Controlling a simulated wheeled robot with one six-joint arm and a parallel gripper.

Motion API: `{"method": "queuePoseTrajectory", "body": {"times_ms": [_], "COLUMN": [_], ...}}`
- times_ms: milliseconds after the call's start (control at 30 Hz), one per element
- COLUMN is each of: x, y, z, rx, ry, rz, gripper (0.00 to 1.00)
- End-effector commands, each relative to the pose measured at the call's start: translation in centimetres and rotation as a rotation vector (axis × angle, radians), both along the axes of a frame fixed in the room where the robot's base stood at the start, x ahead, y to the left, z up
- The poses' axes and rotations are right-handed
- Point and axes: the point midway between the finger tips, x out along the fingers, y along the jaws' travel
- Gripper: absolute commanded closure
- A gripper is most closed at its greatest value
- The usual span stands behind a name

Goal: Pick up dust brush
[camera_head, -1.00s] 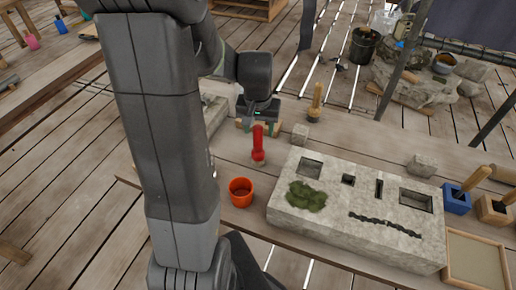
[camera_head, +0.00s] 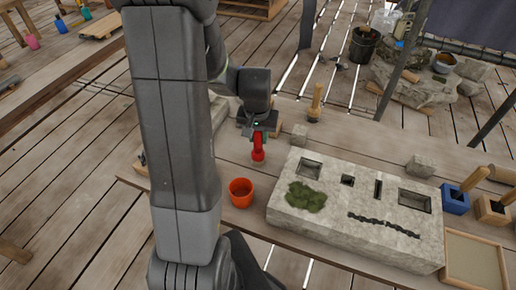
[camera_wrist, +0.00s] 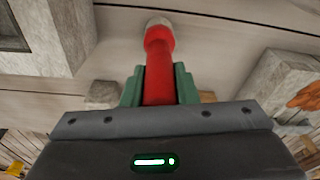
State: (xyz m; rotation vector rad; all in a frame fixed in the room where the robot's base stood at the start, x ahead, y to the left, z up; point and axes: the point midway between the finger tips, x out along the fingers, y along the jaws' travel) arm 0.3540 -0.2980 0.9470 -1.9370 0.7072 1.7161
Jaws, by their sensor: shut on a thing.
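A red-handled brush (camera_head: 258,151) with a pale lower end stands upright on the wooden bench, left of the carved stone block. My gripper (camera_head: 262,134) is around its upper handle. In the wrist view, the red handle (camera_wrist: 159,70) lies between the two green fingers of my gripper (camera_wrist: 159,88), which is shut on it, and its pale end (camera_wrist: 159,23) points away. The pale end appears to be still on the bench. Another brush-like tool with a wooden handle (camera_head: 316,98) stands upright behind it. I cannot tell from looks alone which one is the dust brush.
An orange cup (camera_head: 241,192) stands in front of the red brush. The stone block (camera_head: 345,236) with recesses and moss (camera_head: 305,196) is close on the right. A small stone cube (camera_head: 299,135) stands behind the block. A blue holder (camera_head: 455,200) is at far right.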

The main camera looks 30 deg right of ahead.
Motion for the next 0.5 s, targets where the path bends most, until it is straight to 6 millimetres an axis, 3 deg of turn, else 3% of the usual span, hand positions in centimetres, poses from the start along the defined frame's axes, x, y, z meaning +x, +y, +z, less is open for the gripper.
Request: {"method": "queuePoseTrajectory", "body": {"times_ms": [267, 500], "x": [0.1, 0.1], "y": [0.0, -0.1], "z": [0.9, 5.0], "rx": [-0.002, -0.005], "ry": [-0.002, -0.005], "rz": [0.000, 0.000], "gripper": [1.00, 1.00]}}
